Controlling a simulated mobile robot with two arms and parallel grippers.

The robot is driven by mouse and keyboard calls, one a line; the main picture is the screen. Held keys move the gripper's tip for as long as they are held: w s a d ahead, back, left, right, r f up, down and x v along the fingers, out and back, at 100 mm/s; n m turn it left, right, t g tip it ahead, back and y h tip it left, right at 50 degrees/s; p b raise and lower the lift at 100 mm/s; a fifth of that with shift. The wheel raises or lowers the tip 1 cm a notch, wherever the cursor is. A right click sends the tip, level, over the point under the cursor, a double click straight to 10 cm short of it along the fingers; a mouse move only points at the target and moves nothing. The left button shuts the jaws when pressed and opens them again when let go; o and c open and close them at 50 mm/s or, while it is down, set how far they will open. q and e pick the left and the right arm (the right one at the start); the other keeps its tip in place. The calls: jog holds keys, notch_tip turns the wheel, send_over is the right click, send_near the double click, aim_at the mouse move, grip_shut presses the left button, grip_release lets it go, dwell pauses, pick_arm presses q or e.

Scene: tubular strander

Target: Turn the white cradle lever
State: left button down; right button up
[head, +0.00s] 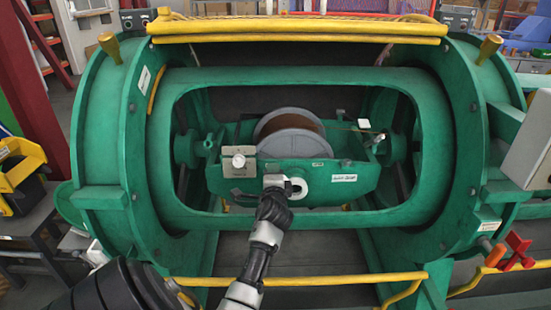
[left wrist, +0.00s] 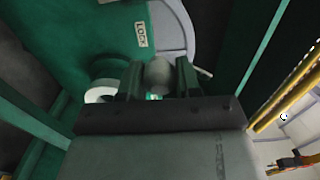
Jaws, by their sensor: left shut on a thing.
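The white cradle lever has a round white hub (head: 300,187) on the front wall of the green cradle (head: 385,180), inside the drum window. The hub also shows in the left wrist view (left wrist: 101,93), left of the fingers. My left gripper (head: 276,183) is just left of the hub in the head view. In the left wrist view its two fingers (left wrist: 158,82) are closed around a rounded grey-white end, which looks like the lever's handle. The gripper hides much of the lever. A "LOCK" label (left wrist: 141,34) is beside it on the green wall. My right gripper is out of view.
A grey reel (head: 290,132) sits in the cradle behind the lever. A plate with a round knob (head: 238,161) is left of it. The green drum window frame (head: 310,219) surrounds the cradle, and a yellow rail (head: 330,279) crosses in front below.

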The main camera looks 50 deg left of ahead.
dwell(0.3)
pick_arm(q)
jog(key=c, duration=0.8)
grip_release()
jog(key=shift+s+a+f, duration=0.1)
jog(key=shift+s+d, duration=0.25)
jog(key=shift+d, duration=0.2)
jog(key=v, duration=0.9)
jog(key=shift+s+d+p, duration=0.25)
jog(key=shift+s+p, duration=0.05)
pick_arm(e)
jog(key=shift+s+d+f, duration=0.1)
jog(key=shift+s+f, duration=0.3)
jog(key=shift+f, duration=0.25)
